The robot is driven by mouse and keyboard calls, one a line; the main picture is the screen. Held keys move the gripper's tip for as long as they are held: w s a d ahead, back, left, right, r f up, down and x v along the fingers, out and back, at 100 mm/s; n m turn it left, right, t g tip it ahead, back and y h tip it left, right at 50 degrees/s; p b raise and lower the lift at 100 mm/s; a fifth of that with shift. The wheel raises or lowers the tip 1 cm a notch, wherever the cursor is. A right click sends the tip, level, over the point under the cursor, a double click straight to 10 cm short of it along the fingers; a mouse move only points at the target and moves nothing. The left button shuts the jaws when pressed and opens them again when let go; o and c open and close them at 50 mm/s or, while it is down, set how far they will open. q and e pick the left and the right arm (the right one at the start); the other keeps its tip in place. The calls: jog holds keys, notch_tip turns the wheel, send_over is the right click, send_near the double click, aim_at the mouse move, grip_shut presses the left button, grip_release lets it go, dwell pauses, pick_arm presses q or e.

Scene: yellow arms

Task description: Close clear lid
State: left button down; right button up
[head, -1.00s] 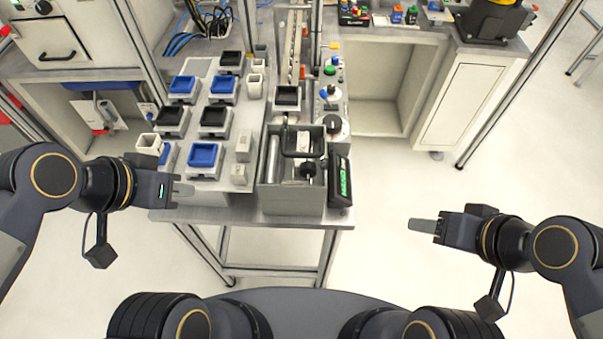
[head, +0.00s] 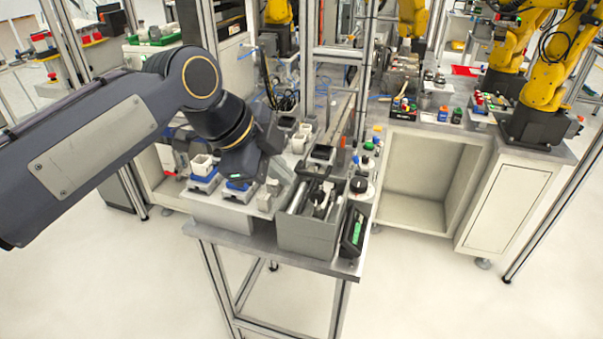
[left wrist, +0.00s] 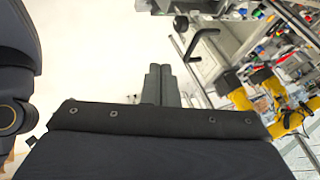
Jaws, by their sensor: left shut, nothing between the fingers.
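My left gripper (head: 281,176) is above the workbench, just left of a grey open-topped box (head: 303,238); its fingertips are hard to make out there. In the left wrist view its two grey fingers (left wrist: 160,85) are together, with nothing between them. The box holds a metal roller and black parts (head: 321,197). I cannot clearly make out a clear lid or tell its position. A black bent bar (left wrist: 205,45) shows beyond the fingers in the left wrist view, apart from them; I cannot tell what it belongs to. My right gripper is out of view.
A black device with a green display (head: 354,231) stands right of the box, near the bench's front corner. Blue and white trays (head: 203,181) lie left of my gripper. A metal post (head: 365,80) rises behind. Floor is open in front and right.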

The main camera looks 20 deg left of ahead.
aim_at(300, 171)
pick_arm(q)
jog(key=shift+w+d+f+p, duration=0.25)
jog(key=shift+w+f, duration=0.45)
jog(key=shift+w, duration=0.25)
jog(key=shift+w+d+f+p, duration=0.3)
jog(key=shift+w+f, duration=0.35)
jog(key=shift+w, duration=0.25)
jog(key=shift+w+d+f+p, duration=0.25)
jog(key=shift+w+f, duration=0.45)
jog(key=shift+w, duration=0.25)
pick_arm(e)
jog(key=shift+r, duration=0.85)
pick_arm(q)
jog(key=shift+r, duration=0.1)
